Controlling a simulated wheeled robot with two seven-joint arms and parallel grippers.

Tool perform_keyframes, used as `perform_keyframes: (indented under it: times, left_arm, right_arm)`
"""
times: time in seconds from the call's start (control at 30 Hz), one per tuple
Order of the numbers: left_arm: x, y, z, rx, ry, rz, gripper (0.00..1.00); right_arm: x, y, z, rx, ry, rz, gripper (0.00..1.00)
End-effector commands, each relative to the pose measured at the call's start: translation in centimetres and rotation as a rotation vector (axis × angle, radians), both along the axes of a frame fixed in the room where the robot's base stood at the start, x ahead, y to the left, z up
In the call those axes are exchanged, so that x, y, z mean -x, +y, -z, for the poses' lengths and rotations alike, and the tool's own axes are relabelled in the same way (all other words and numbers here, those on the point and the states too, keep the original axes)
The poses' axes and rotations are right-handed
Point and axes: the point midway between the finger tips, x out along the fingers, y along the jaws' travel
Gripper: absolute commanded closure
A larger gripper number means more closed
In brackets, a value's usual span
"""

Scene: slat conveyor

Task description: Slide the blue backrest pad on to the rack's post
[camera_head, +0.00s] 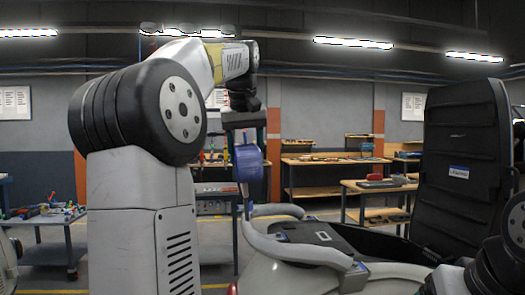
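The blue backrest pad (248,163) is a rounded blue piece at the picture's middle, below my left gripper (246,124). The gripper points down from the arm that rises at the left, and appears shut on the pad. The finger contact is small and partly hidden. A narrow blue upright piece (247,203) shows under the pad. I cannot tell whether it is the post or part of the pad, or whether they touch. The grey tubular rack (295,248) sits low on a pale vehicle body. My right gripper is not in view.
A tall black lid (461,165) stands open at the right, behind the pale body (275,275). Wooden workbenches (330,162) stand in the background. A table with small parts (48,222) is at the left. Open floor shows between them.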

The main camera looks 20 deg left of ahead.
Motion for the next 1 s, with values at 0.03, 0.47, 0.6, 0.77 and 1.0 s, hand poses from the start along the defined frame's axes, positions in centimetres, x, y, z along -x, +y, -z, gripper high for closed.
perform_keyframes:
  times: [0.03, 0.47, 0.6, 0.77, 1.0]
  left_arm:
    - [0.0, 0.0, 0.1, 0.000, -0.002, 0.000, 1.00]
    - [-0.1, -0.1, 1.3, 0.000, -0.002, -0.001, 1.00]
    - [-0.1, -0.1, 1.4, 0.000, -0.002, -0.001, 1.00]
    - [-0.1, -0.1, 1.4, 0.000, -0.002, -0.001, 1.00]
    - [-0.1, -0.1, 1.7, 0.000, 0.000, -0.001, 1.00]
  right_arm:
    - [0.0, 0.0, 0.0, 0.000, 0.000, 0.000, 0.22]
    - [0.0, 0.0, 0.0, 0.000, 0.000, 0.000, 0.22]
    - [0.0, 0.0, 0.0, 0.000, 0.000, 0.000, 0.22]
    - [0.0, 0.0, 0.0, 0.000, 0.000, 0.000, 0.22]
    - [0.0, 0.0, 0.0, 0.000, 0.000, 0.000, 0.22]
